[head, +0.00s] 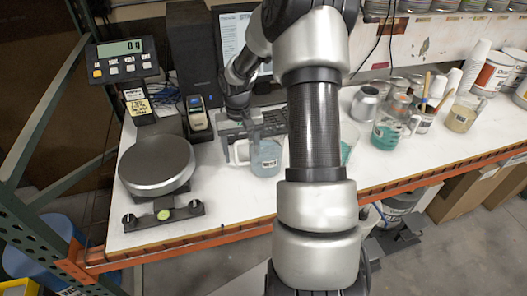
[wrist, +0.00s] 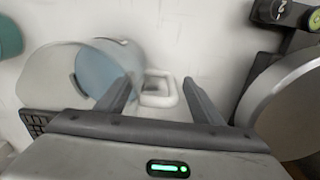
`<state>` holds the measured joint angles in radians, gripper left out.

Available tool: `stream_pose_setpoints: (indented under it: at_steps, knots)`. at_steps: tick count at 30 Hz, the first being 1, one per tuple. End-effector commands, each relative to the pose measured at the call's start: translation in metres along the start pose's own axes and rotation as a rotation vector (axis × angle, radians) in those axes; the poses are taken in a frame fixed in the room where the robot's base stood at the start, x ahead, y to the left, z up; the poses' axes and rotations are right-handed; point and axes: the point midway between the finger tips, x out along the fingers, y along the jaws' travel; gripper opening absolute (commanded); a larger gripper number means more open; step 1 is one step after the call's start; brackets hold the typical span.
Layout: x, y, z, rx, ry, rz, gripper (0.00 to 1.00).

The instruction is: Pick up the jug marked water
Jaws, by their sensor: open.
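A clear jug with pale blue contents (head: 266,158) and a white handle (head: 239,152) stands on the white bench, left of my forearm. Its small dark label is too small to read, so I cannot tell if it says water. My gripper (head: 252,124) is open just above the jug's handle side. In the wrist view, the jug (wrist: 105,68) lies left of the open fingers (wrist: 158,84). Its white handle (wrist: 160,100) shows between the fingers, and they are not closed on it. The wrist view is blurred.
A scale with a round dark pan (head: 156,165) stands left of the jug, with its display (head: 122,60) behind. A handheld device (head: 198,115) and a keyboard (head: 232,130) are close behind. A teal jug (head: 387,133) and several containers stand right of my arm.

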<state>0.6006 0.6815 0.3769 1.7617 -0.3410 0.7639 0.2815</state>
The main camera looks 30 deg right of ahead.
Motion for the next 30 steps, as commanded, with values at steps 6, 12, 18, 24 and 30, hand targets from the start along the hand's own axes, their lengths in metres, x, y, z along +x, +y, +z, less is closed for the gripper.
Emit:
stream_pose_setpoints:
  at_steps: [6, 12, 18, 24, 30]
  knots:
    - [0.022, 0.0, 0.0, 0.0, 0.0, 0.0, 0.61]
    - [0.022, 0.0, 0.0, 0.0, 0.001, 0.0, 0.61]
    - [0.022, 0.0, 0.0, 0.0, 0.001, 0.0, 0.3]
    - [0.022, -0.001, 0.0, 0.0, 0.001, 0.0, 0.0]
    - [0.021, -0.001, -0.001, -0.001, 0.003, 0.0, 0.0]
